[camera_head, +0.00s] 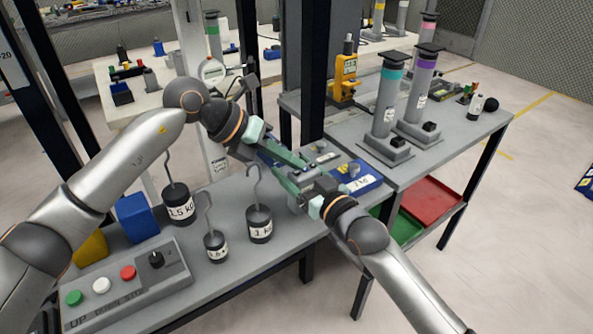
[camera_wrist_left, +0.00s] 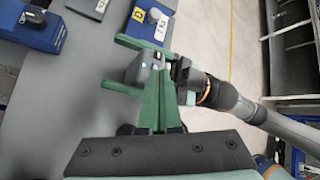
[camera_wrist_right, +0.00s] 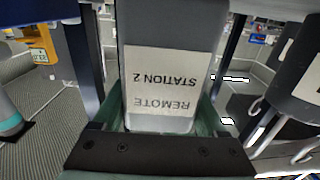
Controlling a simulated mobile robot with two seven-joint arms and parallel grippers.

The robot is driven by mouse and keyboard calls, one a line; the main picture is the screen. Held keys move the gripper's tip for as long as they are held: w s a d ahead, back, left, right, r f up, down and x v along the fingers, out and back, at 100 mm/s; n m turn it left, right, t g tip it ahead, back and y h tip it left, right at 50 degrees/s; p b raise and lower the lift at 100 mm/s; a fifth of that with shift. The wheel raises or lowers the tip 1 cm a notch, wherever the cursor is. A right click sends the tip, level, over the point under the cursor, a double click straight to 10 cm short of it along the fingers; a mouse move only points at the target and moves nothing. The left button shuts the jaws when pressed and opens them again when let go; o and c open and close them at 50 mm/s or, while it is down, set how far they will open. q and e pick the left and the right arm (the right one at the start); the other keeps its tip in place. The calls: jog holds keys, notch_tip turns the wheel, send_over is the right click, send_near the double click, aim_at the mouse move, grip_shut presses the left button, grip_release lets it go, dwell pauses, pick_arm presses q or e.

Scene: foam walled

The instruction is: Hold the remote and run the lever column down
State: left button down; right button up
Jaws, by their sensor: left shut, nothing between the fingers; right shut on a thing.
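The grey remote (camera_head: 300,177) is in my right gripper (camera_head: 297,184), above the table beside the weights. In the right wrist view the remote (camera_wrist_right: 160,85) fills the middle, its "REMOTE STATION 2" label upside down between the green fingers. In the left wrist view the remote's (camera_wrist_left: 139,68) button end shows beside my left gripper (camera_wrist_left: 157,80). My left gripper (camera_head: 302,162) is shut and empty, its tips close to the remote; I cannot tell whether they touch. Grey columns with a teal band (camera_head: 388,95) and a purple band (camera_head: 422,85) stand on the right table; which is the lever column is unclear.
Hooked weights (camera_head: 260,224) stand on the near table, left of the grippers. A button box (camera_head: 130,285) with a black knob lies at the front left. A blue-based device (camera_head: 365,182) lies just right of the remote. A dark post (camera_head: 315,70) rises behind.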

pick_arm(q)
jog(key=shift+s+f, duration=0.2)
jog(key=shift+f, duration=0.55)
jog(key=shift+d+r, duration=0.1)
jog(key=shift+r, duration=0.8)
jog(key=shift+w+r, duration=0.1)
jog(key=shift+r, duration=0.15)
jog(key=shift+r, duration=0.1)
jog(key=shift+r, duration=2.45)
notch_tip(320, 180, up, 4)
jog(key=shift+f, duration=0.1)
